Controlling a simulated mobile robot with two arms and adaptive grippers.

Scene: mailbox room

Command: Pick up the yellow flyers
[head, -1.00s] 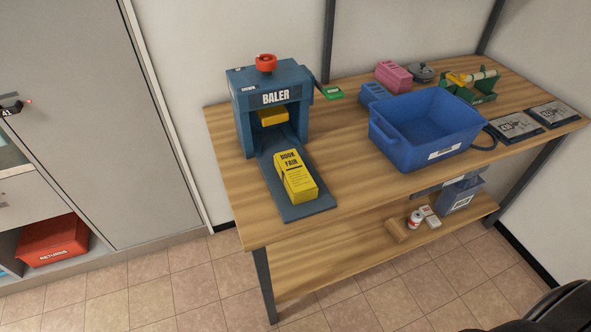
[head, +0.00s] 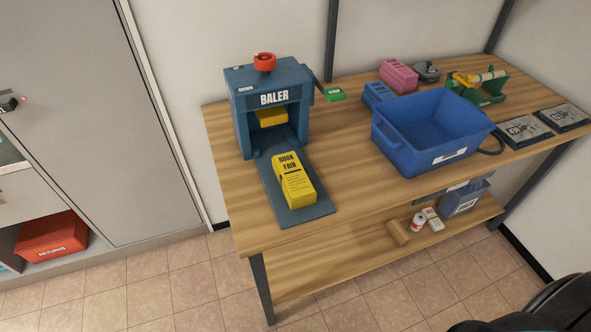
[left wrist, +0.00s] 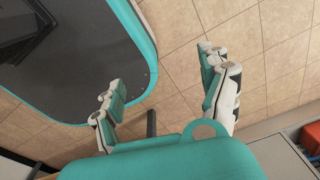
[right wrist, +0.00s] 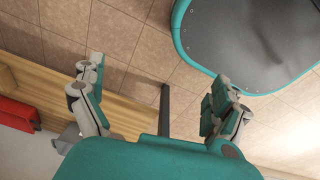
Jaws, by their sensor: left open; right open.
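The yellow flyers (head: 293,181) form a bundle labelled "BOOK FAIR", lying on the dark feed tray (head: 306,216) of the blue baler (head: 272,98). Another yellow piece (head: 270,118) shows inside the baler's opening. My left gripper (left wrist: 163,75) is open and empty in the left wrist view, above the tiled floor. My right gripper (right wrist: 155,82) is open and empty in the right wrist view, with the floor and a wooden surface beyond it. Neither gripper shows in the head view, and both are away from the flyers.
The baler stands at the left of a wooden table (head: 345,200). A blue bin (head: 430,135) sits right of it, with a pink block (head: 398,75) behind. A lower shelf (head: 330,265) holds small items. A red box (head: 50,238) stands in the cabinet at left.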

